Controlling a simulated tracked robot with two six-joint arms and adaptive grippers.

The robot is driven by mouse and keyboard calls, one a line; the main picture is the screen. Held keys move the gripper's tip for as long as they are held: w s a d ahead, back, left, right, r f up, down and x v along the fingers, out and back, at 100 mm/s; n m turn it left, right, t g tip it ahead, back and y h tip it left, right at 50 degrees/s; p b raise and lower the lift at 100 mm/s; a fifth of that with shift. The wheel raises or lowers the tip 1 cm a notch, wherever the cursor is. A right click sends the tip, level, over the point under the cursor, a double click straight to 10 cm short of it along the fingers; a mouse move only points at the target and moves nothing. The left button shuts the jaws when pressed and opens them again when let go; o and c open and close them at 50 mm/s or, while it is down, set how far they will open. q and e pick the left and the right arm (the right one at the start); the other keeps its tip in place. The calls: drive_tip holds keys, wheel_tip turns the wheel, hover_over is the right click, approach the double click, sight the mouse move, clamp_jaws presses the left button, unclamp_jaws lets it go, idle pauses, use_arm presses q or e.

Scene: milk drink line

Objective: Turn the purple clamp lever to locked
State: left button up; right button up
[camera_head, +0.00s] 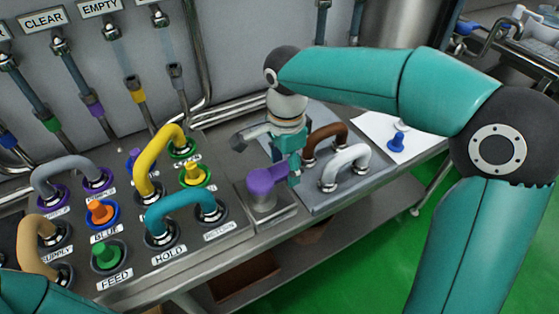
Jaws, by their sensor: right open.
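The purple clamp lever (267,179) sits on a grey metal clamp base (264,207) at the front of the bench, between the port panel and the grey tray. My right gripper (288,172) points down just behind and to the right of the lever's end. It is open, and its lower finger parts lie close to the lever. I cannot tell whether they touch it. Only a teal piece of my left arm shows in the bottom left corner; its gripper is out of view.
Left of the clamp, the panel (190,250) carries a teal loop (180,207), a yellow loop (150,160) and several coloured plugs. Right of it, a tray (325,205) holds brown (328,135) and white (345,160) loops. A blue plug (397,141) stands on a white sheet.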

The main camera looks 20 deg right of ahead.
sight(285, 168)
wheel_tip(285, 168, up, 12)
idle(0.5)
drive_tip(key=shift+f, duration=0.15)
